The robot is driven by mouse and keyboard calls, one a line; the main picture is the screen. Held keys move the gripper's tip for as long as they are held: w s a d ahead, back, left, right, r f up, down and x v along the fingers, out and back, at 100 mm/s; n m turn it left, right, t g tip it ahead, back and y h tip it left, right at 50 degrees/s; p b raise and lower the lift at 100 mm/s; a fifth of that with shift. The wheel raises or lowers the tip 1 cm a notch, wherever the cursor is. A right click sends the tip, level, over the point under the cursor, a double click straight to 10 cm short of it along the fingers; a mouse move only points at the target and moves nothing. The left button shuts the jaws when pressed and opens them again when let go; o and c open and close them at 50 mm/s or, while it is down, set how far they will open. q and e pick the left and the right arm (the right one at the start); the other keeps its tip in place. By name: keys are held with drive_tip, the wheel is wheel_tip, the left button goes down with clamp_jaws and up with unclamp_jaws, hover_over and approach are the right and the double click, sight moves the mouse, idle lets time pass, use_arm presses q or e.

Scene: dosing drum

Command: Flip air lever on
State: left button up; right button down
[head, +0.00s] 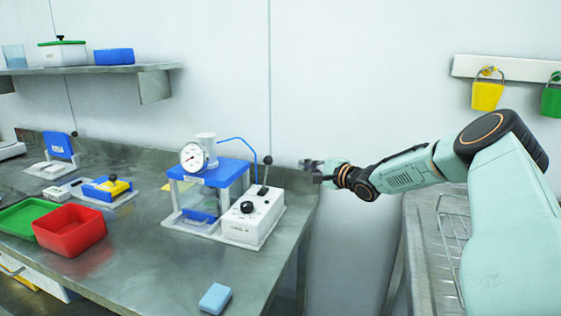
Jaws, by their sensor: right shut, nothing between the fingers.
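The likely air lever (265,175), a thin stalk with a black ball knob, stands nearly upright on a white control box (248,227). The box also has a black round knob (247,207) and sits on the bench beside a blue-topped chamber (213,173) with a pressure gauge (193,156). A blue tube (237,139) runs from the gauge side toward the box. My right gripper (308,168) is shut and empty, to the right of the lever at about knob height in the picture, apart from it. My left gripper is not in view.
A light blue block (215,298) lies near the bench's front edge. A red tray (70,232) and a green tray (22,217) are at the left. Another black-knobbed device (108,188) stands behind them. A wire rack (450,240) is at the right.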

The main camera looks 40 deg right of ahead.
sight(266, 173)
drive_tip(key=w+a+b, duration=0.3)
drive_tip(key=w+b, duration=0.2)
drive_tip(key=w, duration=0.4)
drive_tip(key=shift+f, duration=0.35)
idle(0.6)
idle(0.3)
